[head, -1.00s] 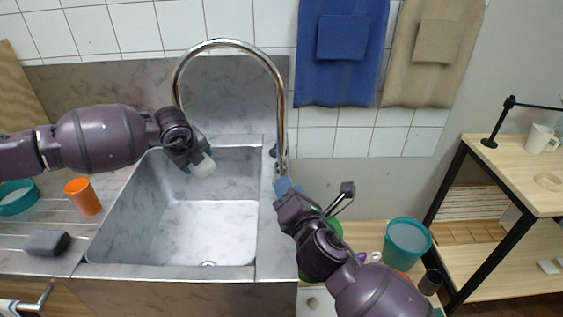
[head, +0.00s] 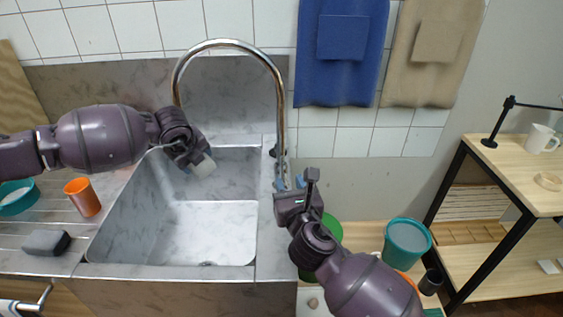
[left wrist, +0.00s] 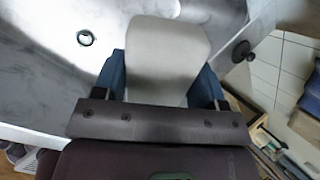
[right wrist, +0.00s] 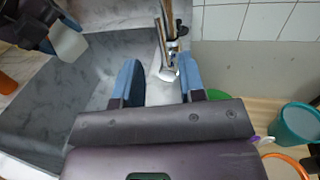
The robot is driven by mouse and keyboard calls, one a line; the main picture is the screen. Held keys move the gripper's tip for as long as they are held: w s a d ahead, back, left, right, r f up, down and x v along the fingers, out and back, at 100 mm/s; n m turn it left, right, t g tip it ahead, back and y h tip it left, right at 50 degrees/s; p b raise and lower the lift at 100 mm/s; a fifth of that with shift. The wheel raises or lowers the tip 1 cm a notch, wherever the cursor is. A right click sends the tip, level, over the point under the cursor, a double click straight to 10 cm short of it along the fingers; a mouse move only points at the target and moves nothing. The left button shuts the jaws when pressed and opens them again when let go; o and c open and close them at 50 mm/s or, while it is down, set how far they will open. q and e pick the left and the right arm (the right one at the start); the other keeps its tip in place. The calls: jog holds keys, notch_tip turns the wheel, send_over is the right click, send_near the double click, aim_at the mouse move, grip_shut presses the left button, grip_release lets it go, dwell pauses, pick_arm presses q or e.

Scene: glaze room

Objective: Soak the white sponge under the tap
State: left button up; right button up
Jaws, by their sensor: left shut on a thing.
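My left gripper (head: 193,158) is shut on the white sponge (head: 204,167) and holds it above the grey marbled sink (head: 220,215). The sponge shows pale and blocky between the blue fingers in the left wrist view (left wrist: 165,55). The chrome tap (head: 282,110) arches over the sink from its right rim; its spout comes down behind my left gripper. No water is visible. My right gripper (head: 290,184) is open at the tap's base. In the right wrist view, the tap's lower part (right wrist: 168,68) shows between its spread fingers; contact cannot be told.
A grey sponge (head: 46,242), an orange cup (head: 83,197) and a teal bowl (head: 17,198) stand on the left drainer. A teal bucket (head: 408,243) is at the lower right. Blue (head: 341,60) and beige (head: 429,55) towels hang on the wall. The sink basin is empty.

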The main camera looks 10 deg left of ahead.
aim_at(282, 163)
jog(key=x, duration=0.9)
jog(key=shift+f, duration=0.1)
grip_shut()
